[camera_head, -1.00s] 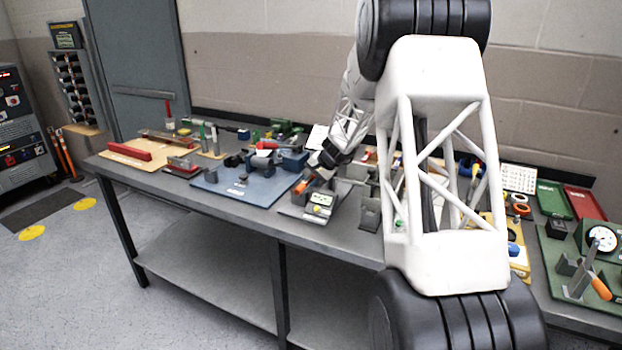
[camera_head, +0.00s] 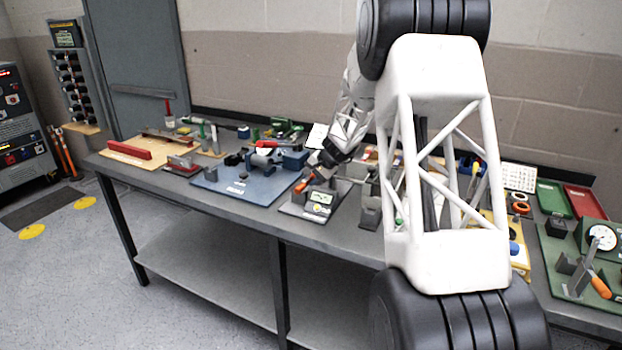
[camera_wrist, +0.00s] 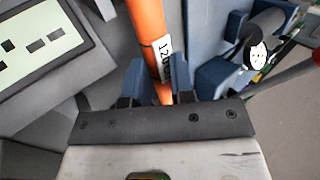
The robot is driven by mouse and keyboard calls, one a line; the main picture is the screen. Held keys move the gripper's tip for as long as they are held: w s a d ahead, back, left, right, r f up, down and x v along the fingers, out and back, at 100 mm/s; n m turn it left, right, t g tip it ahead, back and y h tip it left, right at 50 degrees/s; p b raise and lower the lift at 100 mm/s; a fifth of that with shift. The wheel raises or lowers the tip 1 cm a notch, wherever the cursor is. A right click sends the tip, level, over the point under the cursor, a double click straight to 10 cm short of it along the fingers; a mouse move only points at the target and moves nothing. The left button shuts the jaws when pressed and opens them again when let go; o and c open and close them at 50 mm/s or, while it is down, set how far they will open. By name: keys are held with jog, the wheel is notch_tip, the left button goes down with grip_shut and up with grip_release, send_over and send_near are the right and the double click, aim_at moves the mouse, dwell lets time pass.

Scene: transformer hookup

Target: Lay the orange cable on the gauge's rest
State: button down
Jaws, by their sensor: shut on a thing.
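My gripper (camera_wrist: 158,85) is shut on the orange cable (camera_wrist: 147,22), which has a white printed label and runs up out of the wrist view between the two fingers. In the head view the cable's orange end (camera_head: 301,187) shows just below my gripper (camera_head: 313,172), beside the gauge (camera_head: 321,197). The gauge is a small grey unit with a pale green display, and that display (camera_wrist: 35,45) fills the upper left of the wrist view. I cannot tell which part is its rest, or whether the cable touches it.
A blue board (camera_head: 238,190) with a motor-like part lies left of the gauge. A grey block (camera_head: 370,212) stands to its right. Green and red trays (camera_head: 584,202) and a dial stand (camera_head: 603,238) are at the far right. The bench's front edge is close.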

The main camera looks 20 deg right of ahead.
jog(key=shift+f, duration=0.2)
dwell(0.3)
jog(key=c, duration=0.9)
grip_release()
jog(key=shift+r, duration=0.15)
jog(key=shift+r, duration=3.35)
